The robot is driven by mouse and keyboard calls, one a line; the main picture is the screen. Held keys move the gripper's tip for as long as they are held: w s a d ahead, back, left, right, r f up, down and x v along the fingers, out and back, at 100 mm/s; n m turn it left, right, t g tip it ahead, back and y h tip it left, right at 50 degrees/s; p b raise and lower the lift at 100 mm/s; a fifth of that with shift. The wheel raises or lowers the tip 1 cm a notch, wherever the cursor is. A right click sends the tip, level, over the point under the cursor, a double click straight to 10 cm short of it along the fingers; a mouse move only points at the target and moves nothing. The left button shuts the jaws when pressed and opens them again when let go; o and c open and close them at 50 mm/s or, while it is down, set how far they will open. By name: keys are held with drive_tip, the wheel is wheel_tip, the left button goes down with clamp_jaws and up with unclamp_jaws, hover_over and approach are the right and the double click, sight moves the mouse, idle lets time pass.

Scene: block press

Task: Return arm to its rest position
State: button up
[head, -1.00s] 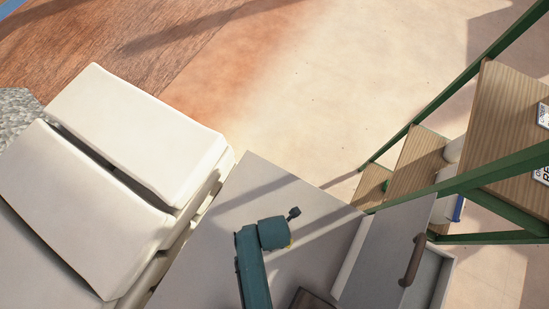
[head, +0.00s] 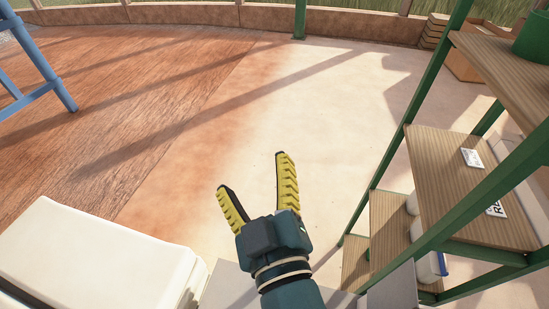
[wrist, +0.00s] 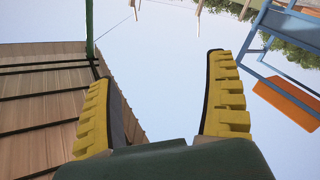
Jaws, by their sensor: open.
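My gripper (head: 258,192) is at the lower middle of the head view, raised above the floor. Its two yellow ridged fingers are spread apart and nothing is between them. In the wrist view my gripper (wrist: 160,100) also shows both fingers apart, with open sky between them. My teal forearm comes up from the bottom edge of the head view.
A green-framed shelf (head: 440,185) with wooden boards stands close on the right. A white padded block (head: 95,260) is at the lower left. A blue frame (head: 40,60) stands at the far left. The floor (head: 330,110) ahead is clear.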

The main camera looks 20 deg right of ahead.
drive_tip(key=s+d+r+m+t+h, duration=0.1)
drive_tip(key=s+r+m+t, duration=0.3)
drive_tip(key=r, duration=0.7)
drive_tip(key=shift+s+d+r+m, duration=0.4)
drive_tip(key=shift+d+m, duration=0.15)
drive_tip(key=shift+m, duration=0.45)
wheel_tip(320, 180, up, 6)
drive_tip(key=p, duration=0.6)
wheel_tip(320, 180, down, 19)
drive_tip(key=b, duration=1.8)
drive_tip(key=shift+b, duration=0.3)
